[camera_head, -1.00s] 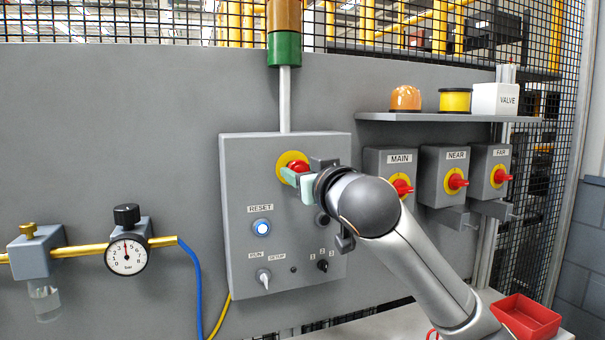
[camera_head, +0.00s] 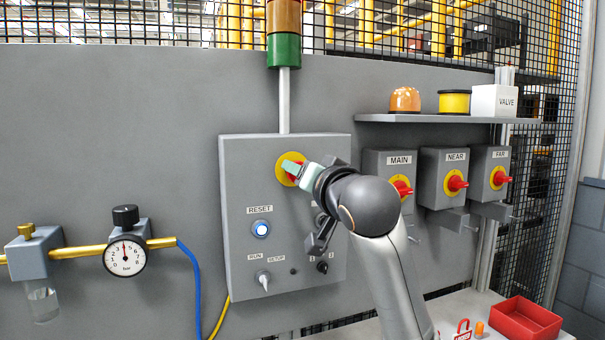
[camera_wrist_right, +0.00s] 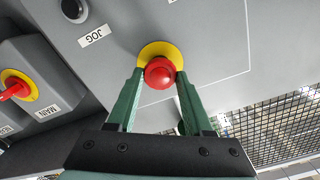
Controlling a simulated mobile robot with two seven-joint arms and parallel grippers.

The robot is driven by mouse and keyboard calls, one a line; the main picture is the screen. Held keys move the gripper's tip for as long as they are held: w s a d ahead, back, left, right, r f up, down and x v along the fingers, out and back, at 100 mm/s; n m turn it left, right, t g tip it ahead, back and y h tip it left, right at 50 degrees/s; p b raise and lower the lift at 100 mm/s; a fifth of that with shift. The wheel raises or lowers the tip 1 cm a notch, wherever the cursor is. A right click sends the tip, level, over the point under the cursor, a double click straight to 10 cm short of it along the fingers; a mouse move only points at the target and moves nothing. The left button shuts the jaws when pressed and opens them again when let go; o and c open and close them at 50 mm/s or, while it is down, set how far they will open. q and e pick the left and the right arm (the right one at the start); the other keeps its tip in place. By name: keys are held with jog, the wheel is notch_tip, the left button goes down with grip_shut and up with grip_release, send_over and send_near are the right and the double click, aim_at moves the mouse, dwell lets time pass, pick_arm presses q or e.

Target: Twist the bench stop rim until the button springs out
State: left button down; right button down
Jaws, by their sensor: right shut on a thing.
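The bench stop is a red mushroom button on a yellow disc (camera_head: 280,168) at the top of the grey control box (camera_head: 240,220). In the head view my right gripper (camera_head: 293,167) covers most of the red button. The right wrist view shows the red button (camera_wrist_right: 159,71) between the two green fingertips (camera_wrist_right: 158,74), one on each side. The right gripper is shut on its rim. Whether the button is pushed in or out cannot be told. My left gripper is not in view.
The box also carries a lit blue RESET button (camera_head: 260,229) and a RUN/SETUP switch (camera_head: 263,278). MAIN (camera_head: 401,187), NEAR (camera_head: 455,182) and FAR (camera_head: 499,178) red switches stand to the right, under a shelf (camera_head: 450,118). A red tray (camera_head: 525,320) lies on the bench.

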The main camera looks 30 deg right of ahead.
dwell(0.4)
jog(key=shift+c, duration=1.4)
grip_release()
jog(key=shift+s, duration=0.1)
jog(key=v, duration=1.2)
jog(key=shift+s+b, duration=0.2)
jog(key=shift+b, duration=0.25)
jog(key=shift+a, duration=0.1)
